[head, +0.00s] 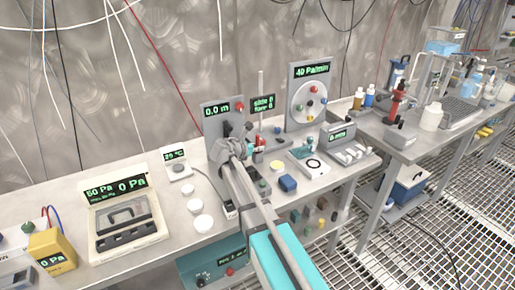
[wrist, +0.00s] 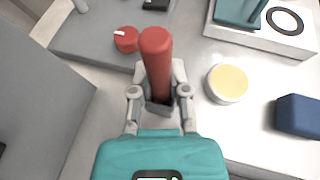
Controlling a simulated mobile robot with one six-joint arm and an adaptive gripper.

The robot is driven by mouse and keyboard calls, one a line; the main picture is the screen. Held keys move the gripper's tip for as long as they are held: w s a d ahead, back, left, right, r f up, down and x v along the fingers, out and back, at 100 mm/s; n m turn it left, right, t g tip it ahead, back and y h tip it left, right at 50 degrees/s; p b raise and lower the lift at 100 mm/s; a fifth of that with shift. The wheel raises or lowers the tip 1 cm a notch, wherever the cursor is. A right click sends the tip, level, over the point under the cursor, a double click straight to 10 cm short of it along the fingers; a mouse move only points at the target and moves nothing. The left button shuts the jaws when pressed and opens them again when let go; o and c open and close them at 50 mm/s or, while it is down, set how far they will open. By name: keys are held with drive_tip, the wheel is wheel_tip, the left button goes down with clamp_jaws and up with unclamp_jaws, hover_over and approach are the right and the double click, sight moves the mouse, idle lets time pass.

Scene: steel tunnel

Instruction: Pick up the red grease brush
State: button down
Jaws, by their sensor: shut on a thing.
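The red grease brush (wrist: 156,50) shows in the wrist view as a thick red cylinder, its rounded end pointing up the picture. My gripper (wrist: 160,80) is shut on it, with one finger on each side of its lower part. The brush's lower end is hidden between the fingers. In the head view my gripper is over the bench in front of the grey panel, largely hidden by my own arm; I cannot clearly make out the brush there.
A red knob (wrist: 126,39) on a grey plate is close left of the brush. A white jar with a yellow top (wrist: 228,83) and a blue block (wrist: 298,116) are to the right. The grey panel with a "0.0 m" display (head: 217,110) stands behind.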

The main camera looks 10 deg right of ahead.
drive_tip(key=shift+r+p, duration=4.65)
drive_tip(key=shift+r, duration=0.15)
